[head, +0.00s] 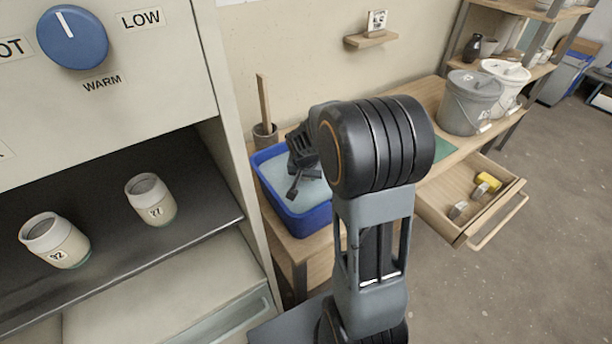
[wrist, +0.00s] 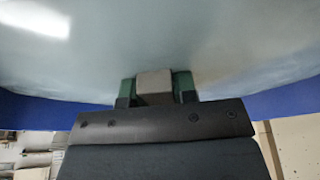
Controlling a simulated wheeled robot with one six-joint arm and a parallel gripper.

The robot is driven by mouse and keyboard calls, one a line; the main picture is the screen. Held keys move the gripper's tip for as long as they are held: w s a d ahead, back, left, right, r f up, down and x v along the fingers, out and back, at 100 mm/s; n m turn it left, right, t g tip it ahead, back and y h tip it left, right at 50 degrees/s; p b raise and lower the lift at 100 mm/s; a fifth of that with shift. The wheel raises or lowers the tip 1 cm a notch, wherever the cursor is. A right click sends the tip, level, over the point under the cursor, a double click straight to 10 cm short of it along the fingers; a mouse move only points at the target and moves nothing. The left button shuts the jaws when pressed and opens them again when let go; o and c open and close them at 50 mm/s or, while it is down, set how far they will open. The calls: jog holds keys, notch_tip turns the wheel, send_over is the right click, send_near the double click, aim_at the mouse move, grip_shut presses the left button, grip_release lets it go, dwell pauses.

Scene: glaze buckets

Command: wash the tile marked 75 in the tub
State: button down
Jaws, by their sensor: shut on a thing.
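The blue tub (head: 312,222) stands on the wooden bench, with pale, cloudy water (head: 316,192) in it. My gripper (head: 292,194) reaches down into the tub, over or at the water. In the wrist view my gripper (wrist: 155,90) is shut on a small grey-beige block-like thing (wrist: 155,84), held between its two greenish fingertips. I see no number on it, so I cannot tell whether it is the tile marked 75. The tub's blue wall also shows in the wrist view (wrist: 40,112). My arm hides part of the tub and bench.
An open drawer (head: 455,226) at right holds a yellow item and small blocks. Grey (head: 470,104) and white (head: 508,88) buckets stand on the bench. At left, a shelf bears jars 92 (head: 54,241) and 27 (head: 151,200).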

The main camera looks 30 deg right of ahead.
jog(key=shift+r+p, duration=2.65)
jog(key=shift+r, duration=1.1)
notch_tip(320, 180, up, 6)
jog(key=p, duration=0.4)
jog(key=shift+r, duration=0.2)
